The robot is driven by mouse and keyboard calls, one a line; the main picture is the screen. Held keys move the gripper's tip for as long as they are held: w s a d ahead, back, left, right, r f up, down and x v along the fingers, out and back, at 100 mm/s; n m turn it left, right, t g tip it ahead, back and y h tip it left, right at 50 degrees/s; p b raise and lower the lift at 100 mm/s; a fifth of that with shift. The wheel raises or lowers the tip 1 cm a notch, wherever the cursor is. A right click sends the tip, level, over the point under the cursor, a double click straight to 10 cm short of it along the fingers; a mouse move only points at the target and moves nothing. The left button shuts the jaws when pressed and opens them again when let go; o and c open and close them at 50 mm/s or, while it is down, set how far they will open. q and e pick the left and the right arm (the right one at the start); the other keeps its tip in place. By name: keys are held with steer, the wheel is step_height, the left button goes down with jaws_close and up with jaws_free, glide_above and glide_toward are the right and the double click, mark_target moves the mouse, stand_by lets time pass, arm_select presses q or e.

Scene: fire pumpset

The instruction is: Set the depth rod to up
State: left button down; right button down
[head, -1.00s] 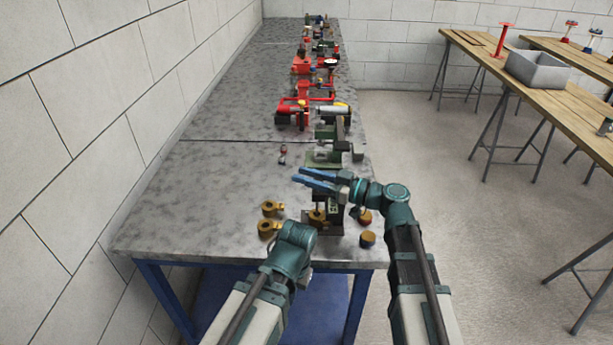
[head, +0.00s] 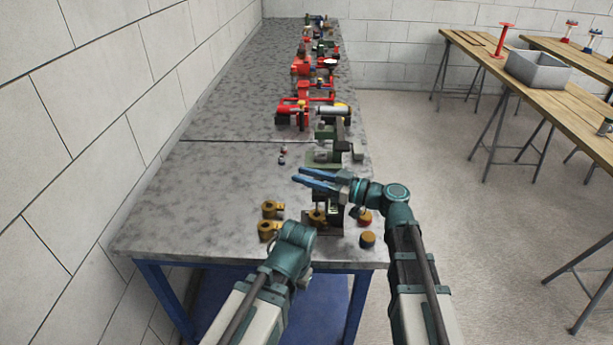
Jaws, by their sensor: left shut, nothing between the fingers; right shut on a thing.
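A dark upright stand (head: 333,227) is near the front of the grey bench, partly covered by my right gripper. I cannot make out a depth rod on it. My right gripper (head: 297,177) is above the stand, with its blue fingers pointing left. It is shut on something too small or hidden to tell. My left gripper (head: 303,240) is low at the bench's front, beside the stand. Its fingers are mostly hidden behind its own wrist, and it is shut and empty.
Brass fittings (head: 270,208) lie left of the stand, and round caps (head: 367,239) lie right. A green-based machine (head: 322,157) and red pump parts (head: 290,112) stand behind. The bench's left side is clear (head: 200,190). A wooden table (head: 478,55) with a grey bin (head: 540,70) stands right.

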step_height(320, 180, up, 4)
steer(key=p, duration=0.4)
steer(key=shift+r, duration=0.25)
steer(key=c, duration=0.6)
jaws_free()
steer(key=v, duration=1.4)
steer(key=shift+a, duration=0.1)
